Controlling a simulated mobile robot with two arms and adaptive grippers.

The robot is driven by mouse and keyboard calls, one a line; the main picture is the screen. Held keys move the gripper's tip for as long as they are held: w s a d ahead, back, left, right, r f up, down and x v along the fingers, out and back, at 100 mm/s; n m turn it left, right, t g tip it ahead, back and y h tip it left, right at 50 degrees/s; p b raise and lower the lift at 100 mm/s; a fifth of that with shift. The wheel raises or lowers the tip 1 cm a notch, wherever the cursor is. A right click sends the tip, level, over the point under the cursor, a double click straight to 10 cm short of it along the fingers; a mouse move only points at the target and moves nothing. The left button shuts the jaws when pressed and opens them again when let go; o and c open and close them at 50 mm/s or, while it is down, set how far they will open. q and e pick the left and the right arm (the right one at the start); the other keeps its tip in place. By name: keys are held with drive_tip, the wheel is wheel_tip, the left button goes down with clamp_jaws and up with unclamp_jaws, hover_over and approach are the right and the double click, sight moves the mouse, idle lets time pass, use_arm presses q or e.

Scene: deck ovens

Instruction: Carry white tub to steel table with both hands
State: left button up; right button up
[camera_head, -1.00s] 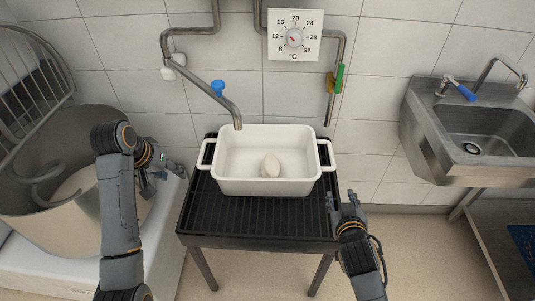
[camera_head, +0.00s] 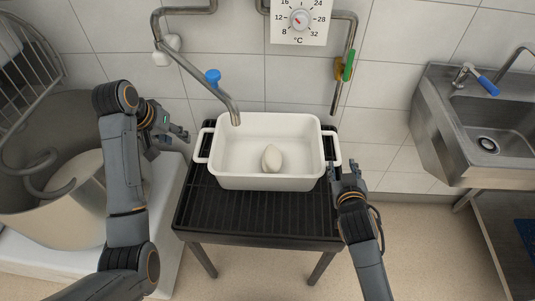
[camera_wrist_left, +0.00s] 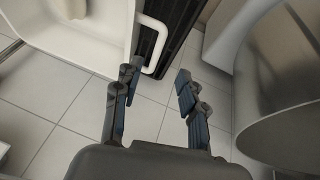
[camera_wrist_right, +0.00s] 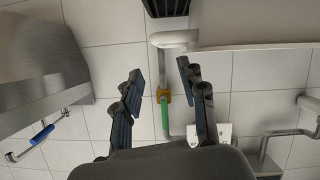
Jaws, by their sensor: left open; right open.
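The white tub (camera_head: 230,182) stands upright on a black slatted stand (camera_head: 245,215), with a pale egg-shaped lump (camera_head: 271,159) inside. It has a loop handle at each short end. My left gripper (camera_head: 180,141) is open and empty, just left of the left handle. In the left wrist view that handle (camera_wrist_left: 157,62) lies just ahead of the open fingers (camera_wrist_left: 157,82), nearer the left finger. My right gripper (camera_head: 345,174) is open beside the right handle (camera_head: 334,148); I cannot tell whether they touch. In the right wrist view its fingers (camera_wrist_right: 160,74) are apart.
A large mixer bowl (camera_head: 50,215) stands on the left, close to my left arm. A bent tap pipe (camera_head: 203,78) hangs behind the tub. A steel sink (camera_head: 440,140) is at the right, with a steel surface (camera_head: 490,225) below it. Floor is clear between stand and sink.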

sight(196, 150)
use_arm(q)
drive_tip(key=x, duration=1.3)
drive_tip(key=shift+w+d+f, duration=0.1)
drive_tip(key=shift+d+f, duration=0.05)
drive_tip(key=shift+f, duration=0.1)
use_arm(e)
drive_tip(key=x, duration=1.3)
drive_tip(key=shift+w+f, duration=0.1)
drive_tip(key=shift+w, duration=0.2)
use_arm(q)
clamp_jaws()
use_arm(e)
clamp_jaws()
